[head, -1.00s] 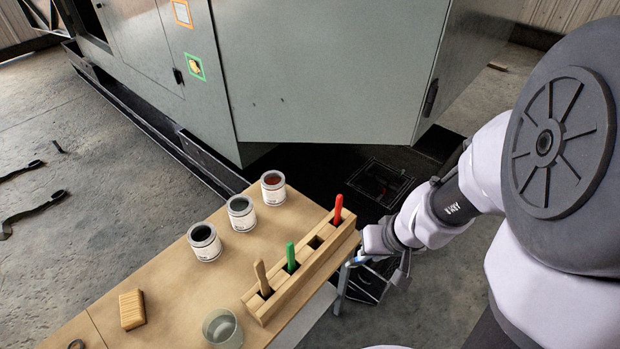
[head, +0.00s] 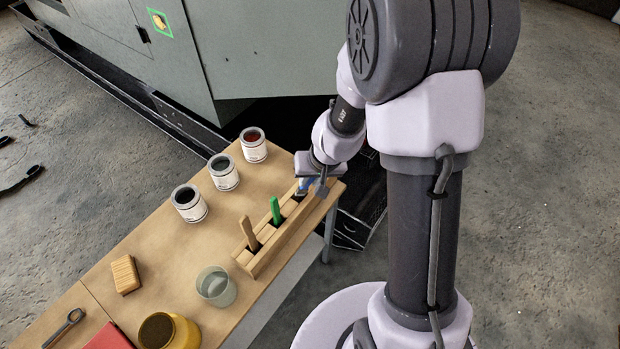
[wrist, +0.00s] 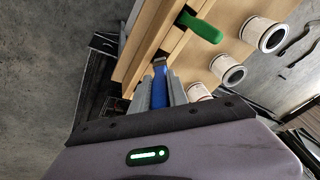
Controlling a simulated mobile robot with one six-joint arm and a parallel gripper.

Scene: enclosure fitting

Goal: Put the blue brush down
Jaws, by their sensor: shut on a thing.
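My gripper (head: 312,188) is at the far end of the wooden brush rack (head: 262,262), shut on the blue brush (wrist: 160,88). In the wrist view the blue handle lies between the two grey fingers (wrist: 159,90), with its far end at the rack. I cannot tell whether the brush is in a slot or just above it. A green brush (head: 275,210) and a brush with a plain wooden handle (head: 248,232) stand in the rack. The green one also shows in the wrist view (wrist: 202,28). The rack's far end is partly hidden by my gripper; no red brush shows there.
Three paint cans, with red (head: 254,146), dark green (head: 223,172) and black (head: 189,203) contents, stand left of the rack. A clear cup (head: 216,287), wooden block (head: 125,274) and yellow pot (head: 168,331) stand nearer. A grey cabinet (head: 270,45) rises behind the bench.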

